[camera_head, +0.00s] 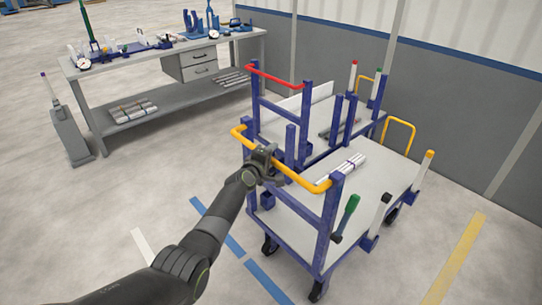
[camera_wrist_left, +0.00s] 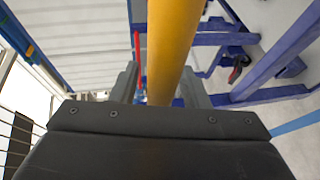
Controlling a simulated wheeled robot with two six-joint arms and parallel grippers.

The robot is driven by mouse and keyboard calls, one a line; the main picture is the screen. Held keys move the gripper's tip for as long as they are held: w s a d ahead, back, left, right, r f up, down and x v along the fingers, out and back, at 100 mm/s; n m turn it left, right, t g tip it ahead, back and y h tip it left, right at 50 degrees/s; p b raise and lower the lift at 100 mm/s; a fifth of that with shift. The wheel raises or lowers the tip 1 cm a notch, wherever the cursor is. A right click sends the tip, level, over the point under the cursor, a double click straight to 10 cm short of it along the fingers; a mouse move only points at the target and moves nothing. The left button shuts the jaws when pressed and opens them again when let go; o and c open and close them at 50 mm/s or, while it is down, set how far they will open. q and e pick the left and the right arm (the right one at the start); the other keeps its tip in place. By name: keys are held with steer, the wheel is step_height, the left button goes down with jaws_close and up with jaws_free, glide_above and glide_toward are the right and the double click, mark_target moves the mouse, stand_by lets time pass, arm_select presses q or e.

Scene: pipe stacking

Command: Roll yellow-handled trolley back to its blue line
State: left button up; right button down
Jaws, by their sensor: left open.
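The yellow-handled trolley has a blue frame and a light grey deck (camera_head: 351,205). Its yellow handle (camera_head: 311,186) runs across its near left end. My left gripper (camera_head: 268,163) is at this handle, near its middle. In the left wrist view, the yellow handle bar (camera_wrist_left: 172,45) lies between the two open fingers, which stand on either side of it. Contact cannot be made out. The blue line (camera_head: 222,232) is a broken stripe on the floor, left of the trolley and partly behind my left arm. My right gripper is out of view.
A second trolley with a red handle (camera_head: 275,76) stands just behind. Pale pipes (camera_head: 343,168) lie on the yellow-handled trolley's deck. A workbench (camera_head: 155,53) stands at the back left. A yellow floor line (camera_head: 455,258) is at right. The floor around the blue line is clear.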

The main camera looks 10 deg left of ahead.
arm_select(q)
steer(key=p+v, duration=0.6)
steer(key=v, duration=1.1)
steer(key=shift+s, duration=0.25)
